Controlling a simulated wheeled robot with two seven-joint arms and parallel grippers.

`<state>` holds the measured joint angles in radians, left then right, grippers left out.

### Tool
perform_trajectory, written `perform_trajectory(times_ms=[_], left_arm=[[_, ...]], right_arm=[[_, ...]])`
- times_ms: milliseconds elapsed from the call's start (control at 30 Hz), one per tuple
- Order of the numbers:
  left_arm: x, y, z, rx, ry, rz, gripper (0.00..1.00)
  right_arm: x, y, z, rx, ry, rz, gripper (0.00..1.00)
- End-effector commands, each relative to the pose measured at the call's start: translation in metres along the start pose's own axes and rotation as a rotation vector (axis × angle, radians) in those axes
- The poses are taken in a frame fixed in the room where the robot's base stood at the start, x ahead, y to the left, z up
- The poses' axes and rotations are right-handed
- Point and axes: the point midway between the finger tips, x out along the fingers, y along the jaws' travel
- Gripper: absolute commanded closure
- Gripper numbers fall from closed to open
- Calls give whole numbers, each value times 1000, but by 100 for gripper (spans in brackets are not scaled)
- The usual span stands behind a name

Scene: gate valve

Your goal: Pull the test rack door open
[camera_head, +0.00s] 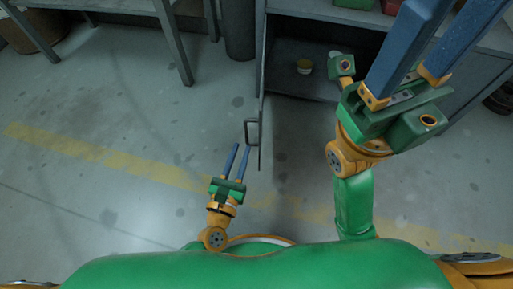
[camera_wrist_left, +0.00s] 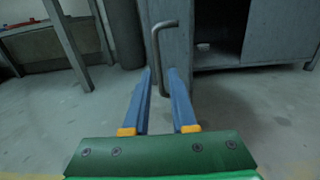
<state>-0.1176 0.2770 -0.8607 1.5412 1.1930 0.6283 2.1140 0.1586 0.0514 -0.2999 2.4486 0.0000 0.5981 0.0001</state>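The grey test rack door (camera_head: 262,85) stands swung out from the rack and shows nearly edge-on in the head view. Its bar handle (camera_head: 249,132) is on the left face near the free end. My left gripper (camera_head: 240,147) is open just short of the handle. In the left wrist view, the handle (camera_wrist_left: 156,50) stands upright, its lower part appearing between the two blue fingertips (camera_wrist_left: 160,72), with gaps on both sides. Whether the tips reach around it is unclear. My right gripper (camera_head: 448,30) is raised close to the head camera, fingers apart, with its tips near or beyond the top edge.
A grey table (camera_head: 172,40) stands at the back left, beside a dark cylinder (camera_head: 239,30). The floor left of the door is clear, with a yellow stripe (camera_head: 90,152).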

Motion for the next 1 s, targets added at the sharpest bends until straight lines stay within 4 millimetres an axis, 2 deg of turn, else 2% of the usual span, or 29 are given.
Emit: perform_trajectory(times_ms=[233,400,633,667,733,767,1000], left_arm=[[46,0,0,-11,-1,2,75],[67,0,0,-8,1,2,75],[70,0,1,-7,2,2,75],[70,0,1,-7,2,2,78],[69,0,1,-6,2,2,97],[69,0,1,-6,2,2,100],[69,0,1,-6,2,2,100]], right_arm=[[4,-3,-9,-5,58,-16,50],[7,-4,-13,-8,77,-25,50],[9,-4,-13,-9,78,-26,50],[9,-4,-12,-9,77,-26,50],[9,-4,-12,-9,77,-26,50],[9,-4,-12,-9,77,-26,50],[9,-4,-12,-9,77,-26,50]])
